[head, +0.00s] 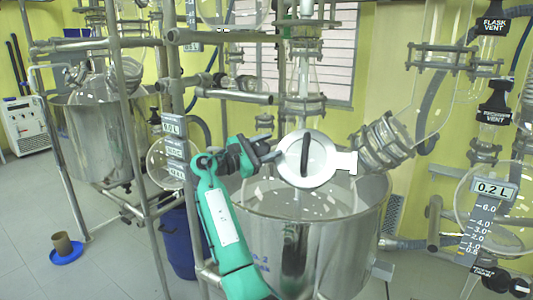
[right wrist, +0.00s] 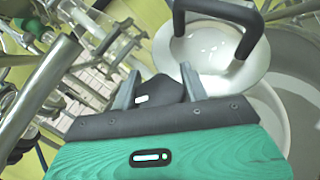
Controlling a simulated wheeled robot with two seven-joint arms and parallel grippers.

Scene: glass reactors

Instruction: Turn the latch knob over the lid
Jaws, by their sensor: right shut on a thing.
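The round lid (head: 318,180) has a pale rim and a dark bar handle (head: 305,153). It shows above the steel vessel, facing the head camera. In the right wrist view the white lid (right wrist: 190,50) and its black handle (right wrist: 250,18) are beyond the fingers. My right gripper (head: 270,157) is at the lid's left edge. In the right wrist view its two grey fingers (right wrist: 160,73) stand on either side of the dark latch knob (right wrist: 160,91), shut on it. The knob is hard to make out in the head view. My left gripper is not in view.
The large steel vessel (head: 345,235) stands under the lid. Glass tubes (head: 305,75) and a ribbed coupling (head: 383,143) crowd above and to the right. Steel frame pipes (head: 225,37) run at the left. A blue drum (head: 180,240) stands on the floor behind my arm.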

